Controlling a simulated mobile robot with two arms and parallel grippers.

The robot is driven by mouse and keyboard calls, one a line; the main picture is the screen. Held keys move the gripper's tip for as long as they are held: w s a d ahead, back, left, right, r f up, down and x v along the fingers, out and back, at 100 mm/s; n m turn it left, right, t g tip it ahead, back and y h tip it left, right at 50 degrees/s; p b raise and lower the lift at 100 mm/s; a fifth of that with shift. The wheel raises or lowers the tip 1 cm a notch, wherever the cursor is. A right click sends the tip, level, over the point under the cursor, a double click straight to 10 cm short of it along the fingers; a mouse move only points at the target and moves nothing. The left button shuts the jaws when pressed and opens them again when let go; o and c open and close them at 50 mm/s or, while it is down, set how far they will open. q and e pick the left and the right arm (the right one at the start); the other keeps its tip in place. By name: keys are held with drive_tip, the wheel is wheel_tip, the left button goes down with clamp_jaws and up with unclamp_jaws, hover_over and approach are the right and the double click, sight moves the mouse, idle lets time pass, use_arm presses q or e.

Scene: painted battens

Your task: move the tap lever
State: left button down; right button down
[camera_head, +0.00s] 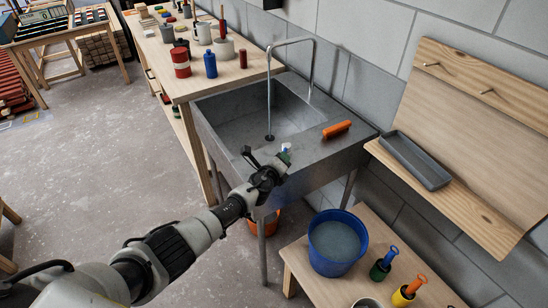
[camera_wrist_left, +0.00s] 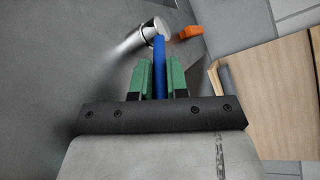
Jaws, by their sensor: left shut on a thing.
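The tap lever is a slim blue bar (camera_wrist_left: 159,62) that runs from a short chrome tap body (camera_wrist_left: 153,30) in the left wrist view. In the head view only a small bit of blue shows at the gripper's tip, at the front rim of the grey sink (camera_head: 355,142). My left gripper (camera_head: 284,155) reaches this rim from the lower left. Its green fingers are shut on the blue lever, one on each side, as the left wrist view (camera_wrist_left: 160,75) shows. A tall chrome spout (camera_head: 268,95) arches over the basin. My right gripper is not in view.
An orange-handled object (camera_head: 337,129) lies on the sink's right ledge. A blue bucket (camera_head: 337,243) of water stands on a low wooden table (camera_head: 309,276) at the front right. A grey tray (camera_head: 415,160) sits on a wall shelf. A workbench (camera_head: 205,85) with cans adjoins the sink.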

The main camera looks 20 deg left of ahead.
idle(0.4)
use_arm(q)
drive_tip(key=c, duration=1.1)
unclamp_jaws()
drive_tip(key=shift+s+r+p, duration=0.2)
drive_tip(key=shift+s+p, duration=0.35)
drive_tip(key=p+v, duration=0.3)
drive_tip(key=v, duration=0.6)
drive_tip(key=shift+s, duration=0.35)
